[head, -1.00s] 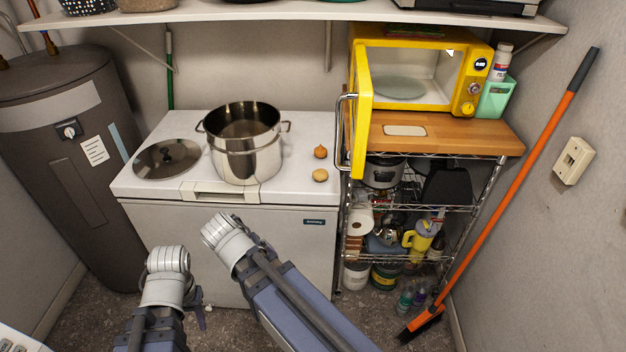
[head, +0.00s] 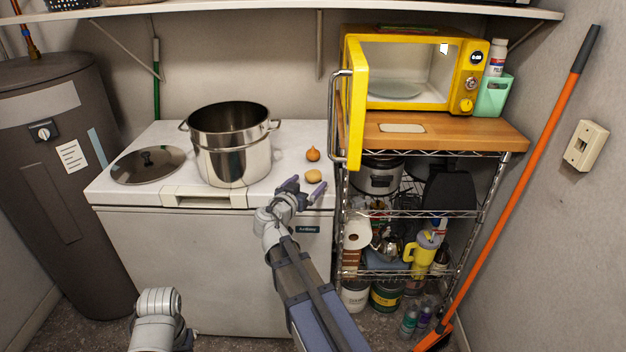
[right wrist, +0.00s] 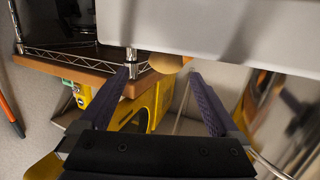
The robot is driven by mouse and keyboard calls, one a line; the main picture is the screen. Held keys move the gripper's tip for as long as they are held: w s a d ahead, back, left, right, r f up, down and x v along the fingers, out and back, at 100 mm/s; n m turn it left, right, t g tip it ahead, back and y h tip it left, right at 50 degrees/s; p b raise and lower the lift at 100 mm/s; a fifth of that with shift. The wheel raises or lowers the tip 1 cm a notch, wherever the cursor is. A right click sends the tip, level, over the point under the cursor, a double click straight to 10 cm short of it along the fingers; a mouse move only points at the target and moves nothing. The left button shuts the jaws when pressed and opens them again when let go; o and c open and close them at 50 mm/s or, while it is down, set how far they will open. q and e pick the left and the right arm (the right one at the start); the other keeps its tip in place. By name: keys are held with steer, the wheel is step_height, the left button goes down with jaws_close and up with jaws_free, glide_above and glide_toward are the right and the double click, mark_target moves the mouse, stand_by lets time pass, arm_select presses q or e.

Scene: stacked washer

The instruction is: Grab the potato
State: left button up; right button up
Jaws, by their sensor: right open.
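The potato (head: 313,177) is a small tan oval on the front right of the white freezer top, just in front of a brownish onion (head: 313,154). In the right wrist view part of the potato (right wrist: 166,62) shows beyond and between the fingertips, partly cut off by the pale freezer edge. My right gripper (head: 304,187) is open and empty at the freezer's front edge, just short of the potato. Its two dark fingers (right wrist: 160,76) are spread in the right wrist view. Of my left arm only a wrist part shows at the bottom of the head view.
A large steel pot (head: 230,145) and its lid (head: 148,165) stand on the freezer (head: 270,200) to the left. A yellow microwave (head: 465,75) with its door open stands on a wire cart at the right, its door (head: 356,105) jutting near the onion.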

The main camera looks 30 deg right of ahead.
mark_target(310, 178)
steer(key=shift+w+a+f+b+x, duration=0.1)
steer(key=shift+w+b+x, duration=0.05)
steer(key=shift+x, duration=0.75)
steer(key=shift+w+a+f+b+x, duration=0.1)
steer(key=shift+b+x, duration=0.1)
steer(key=shift+x, duration=0.7)
steer(key=shift+w+a+b+x, duration=0.1)
steer(key=shift+w+b+x, duration=0.05)
steer(key=shift+x, duration=0.75)
steer(key=shift+w+d, duration=0.25)
steer(key=shift+d, duration=0.2)
steer(key=c, duration=1.5)
steer(key=shift+o, duration=0.2)
steer(key=shift+r, duration=0.1)
step_height(310, 178, up, 10)
steer(key=p, duration=1)
steer(key=shift+s, duration=0.1)
